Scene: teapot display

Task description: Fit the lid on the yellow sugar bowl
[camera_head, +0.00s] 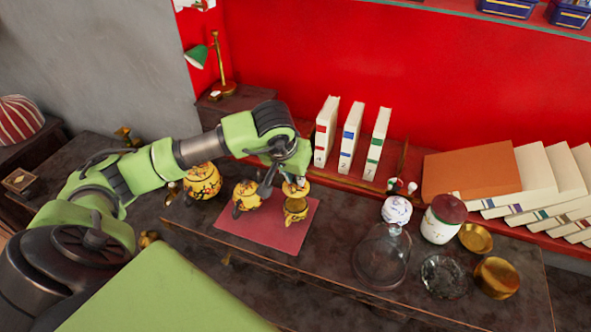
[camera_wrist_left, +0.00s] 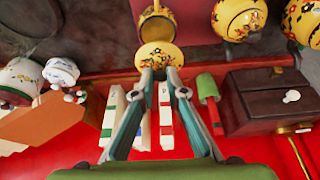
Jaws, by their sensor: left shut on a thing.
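The yellow sugar bowl (camera_head: 294,209) stands upright on the red mat (camera_head: 258,240). In the left wrist view the bowl (camera_wrist_left: 157,25) shows just past the lid. My left gripper (camera_head: 295,186) is right over the bowl's far side in the head view. In the left wrist view its fingers (camera_wrist_left: 161,73) are shut on the yellow flowered lid (camera_wrist_left: 160,54), which is tilted toward the camera. The lid appears apart from the rim; the exact gap is unclear. My right gripper is in neither view.
A yellow flowered pot (camera_head: 246,196) stands close left of the bowl, and a larger yellow teapot (camera_head: 202,180) is farther left. Upright books (camera_head: 351,139) stand behind. A glass dome (camera_head: 381,258) and a white jar (camera_head: 438,226) are to the right. The mat's front is clear.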

